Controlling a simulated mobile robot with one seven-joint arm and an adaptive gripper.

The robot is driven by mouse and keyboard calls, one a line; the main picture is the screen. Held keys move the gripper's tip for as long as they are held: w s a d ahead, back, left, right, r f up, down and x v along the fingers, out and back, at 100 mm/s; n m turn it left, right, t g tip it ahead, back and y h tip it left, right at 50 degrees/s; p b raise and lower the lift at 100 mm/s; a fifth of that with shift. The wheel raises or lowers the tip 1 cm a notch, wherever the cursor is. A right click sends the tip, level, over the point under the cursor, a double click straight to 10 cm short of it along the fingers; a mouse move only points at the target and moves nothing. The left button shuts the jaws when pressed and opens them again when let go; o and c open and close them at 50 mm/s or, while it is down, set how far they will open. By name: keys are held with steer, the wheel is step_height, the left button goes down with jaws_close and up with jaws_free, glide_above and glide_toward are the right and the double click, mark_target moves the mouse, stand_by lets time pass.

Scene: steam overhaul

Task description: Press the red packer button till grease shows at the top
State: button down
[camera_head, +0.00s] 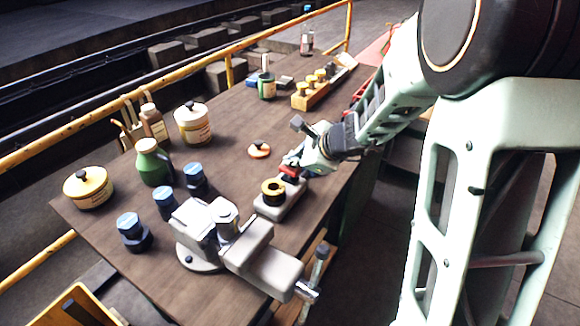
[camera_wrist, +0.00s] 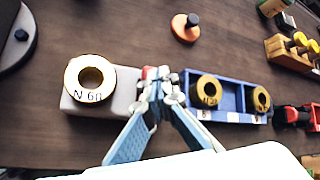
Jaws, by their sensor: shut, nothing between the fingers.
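The packer is a pale grey block (camera_head: 279,209) at the table's right edge, with a brass ring (camera_head: 273,188) on its near end. In the wrist view the ring (camera_wrist: 90,77) is marked "N 60" and its opening looks dark; I make out no grease there. The red button (camera_wrist: 148,71) is at the block's other end, partly hidden by my fingertips; red also shows in the head view (camera_head: 289,170). My gripper (camera_wrist: 157,82) is shut and empty, its tips over or beside the button. I cannot tell whether they touch it.
A blue tray (camera_wrist: 226,93) with two brass rings lies close to the right of my fingertips in the wrist view. A grey vise (camera_head: 245,250) stands near the packer. An orange disc with a black knob (camera_head: 259,151) lies on the table behind. Bottles and tins stand farther left.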

mark_target(292, 169)
steer(key=shift+s+f+b, duration=0.1)
steer(key=shift+f+b, duration=0.55)
steer(key=shift+f, duration=0.1)
stand_by(0.3)
stand_by(0.4)
steer(key=shift+r+p, duration=1.25)
steer(key=shift+r, duration=0.25)
steer(key=shift+r, duration=0.1)
step_height(292, 169, up, 5)
steer(key=p, duration=0.4)
stand_by(1.3)
step_height(292, 169, up, 4)
steer(key=shift+f, duration=0.1)
